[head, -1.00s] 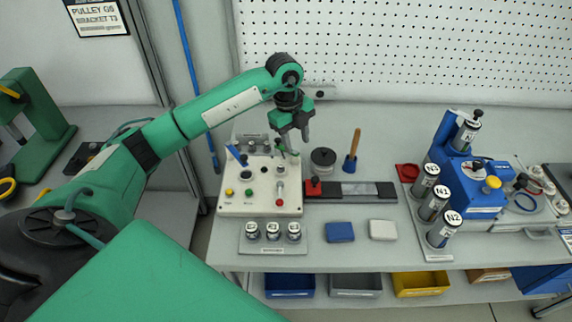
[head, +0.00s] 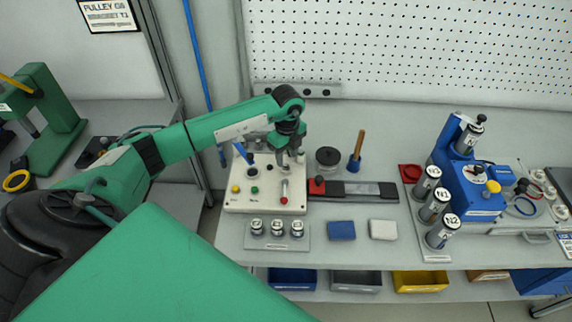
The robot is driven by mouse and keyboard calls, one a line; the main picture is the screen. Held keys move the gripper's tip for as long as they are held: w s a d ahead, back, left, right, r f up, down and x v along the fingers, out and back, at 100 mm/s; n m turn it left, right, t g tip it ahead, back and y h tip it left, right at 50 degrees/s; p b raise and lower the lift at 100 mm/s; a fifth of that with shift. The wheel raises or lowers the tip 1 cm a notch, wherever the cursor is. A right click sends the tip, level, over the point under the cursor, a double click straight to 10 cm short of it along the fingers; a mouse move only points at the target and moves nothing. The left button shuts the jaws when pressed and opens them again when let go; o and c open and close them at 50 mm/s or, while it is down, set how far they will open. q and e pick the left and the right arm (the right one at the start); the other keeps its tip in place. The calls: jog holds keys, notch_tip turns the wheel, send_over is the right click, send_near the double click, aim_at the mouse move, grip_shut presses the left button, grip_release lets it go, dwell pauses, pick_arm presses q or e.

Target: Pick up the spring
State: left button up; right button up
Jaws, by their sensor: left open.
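I cannot make out the spring for certain; it is too small to tell or hidden by my gripper. My left gripper (head: 287,162) points down over the back right part of the cream panel box (head: 268,206). Its fingers are apart, with nothing seen between them. Whether the fingertips touch anything on the panel cannot be told. My right gripper is not in view.
Right of the panel are a dark round container (head: 328,161), a wooden-handled brush (head: 358,152) and a long dark strip (head: 356,191). In front lie a tray of small cylinders (head: 293,238) and blue (head: 341,231) and white (head: 383,229) pads. A blue machine (head: 472,195) stands right.

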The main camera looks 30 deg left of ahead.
aim_at(286, 164)
pick_arm(q)
jog(key=shift+f+p, duration=0.45)
jog(key=shift+f, duration=1.25)
grip_shut()
jog(key=shift+a+r, duration=0.1)
